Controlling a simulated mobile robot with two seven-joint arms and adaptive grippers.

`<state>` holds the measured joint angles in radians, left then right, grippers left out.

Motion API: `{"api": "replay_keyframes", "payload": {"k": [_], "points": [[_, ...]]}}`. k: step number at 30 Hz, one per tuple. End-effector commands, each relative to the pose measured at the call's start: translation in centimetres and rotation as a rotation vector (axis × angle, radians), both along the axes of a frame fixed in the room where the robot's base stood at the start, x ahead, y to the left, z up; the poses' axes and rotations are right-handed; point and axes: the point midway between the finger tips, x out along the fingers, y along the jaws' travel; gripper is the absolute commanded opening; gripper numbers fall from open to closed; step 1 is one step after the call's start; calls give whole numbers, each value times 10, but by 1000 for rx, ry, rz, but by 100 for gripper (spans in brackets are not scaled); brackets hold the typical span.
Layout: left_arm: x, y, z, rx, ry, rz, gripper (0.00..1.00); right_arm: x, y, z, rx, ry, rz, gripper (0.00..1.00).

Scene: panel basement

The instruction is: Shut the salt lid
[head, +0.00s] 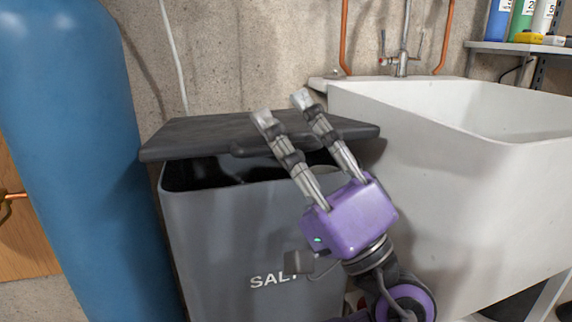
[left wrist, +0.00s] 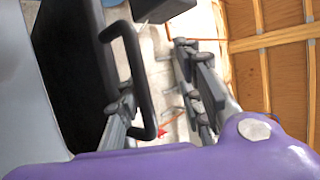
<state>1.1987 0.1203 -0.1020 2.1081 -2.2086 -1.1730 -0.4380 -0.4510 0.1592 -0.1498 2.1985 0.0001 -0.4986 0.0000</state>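The grey salt bin (head: 235,235), marked SALT, stands in the middle of the head view. Its dark lid (head: 190,133) is partly open, with a dark gap (head: 200,173) between it and the bin's front rim. A black bar handle (head: 255,148) is on the lid's front. My left gripper (head: 281,108) is open, its fingers apart and overlapping the handle and lid in the head view. In the left wrist view, the U-shaped handle (left wrist: 148,85) shows between the two fingers; one finger appears inside its loop. I cannot tell whether they touch it. My right gripper is not seen.
A blue tank (head: 75,120) stands close to the bin's left. A white sink (head: 440,190) stands close on the right, with a tap (head: 402,62) behind it. A shelf (head: 520,47) with bottles is at the far right. A concrete wall is behind.

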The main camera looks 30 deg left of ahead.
Motion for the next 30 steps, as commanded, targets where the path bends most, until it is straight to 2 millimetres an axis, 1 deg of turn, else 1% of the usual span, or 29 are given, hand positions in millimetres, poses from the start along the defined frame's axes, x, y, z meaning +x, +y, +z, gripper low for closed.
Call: {"api": "replay_keyframes", "payload": {"k": [1,4,14,17,30], "points": [[-1,-1,7,1,-5,1,29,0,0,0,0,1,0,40],[-1,-1,14,3,-4,0,29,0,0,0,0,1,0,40],[-2,-2,16,4,-3,1,29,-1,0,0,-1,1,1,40],[-1,-3,13,4,-1,0,29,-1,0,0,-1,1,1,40],[2,-20,-13,6,1,-2,29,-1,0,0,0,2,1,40]]}}
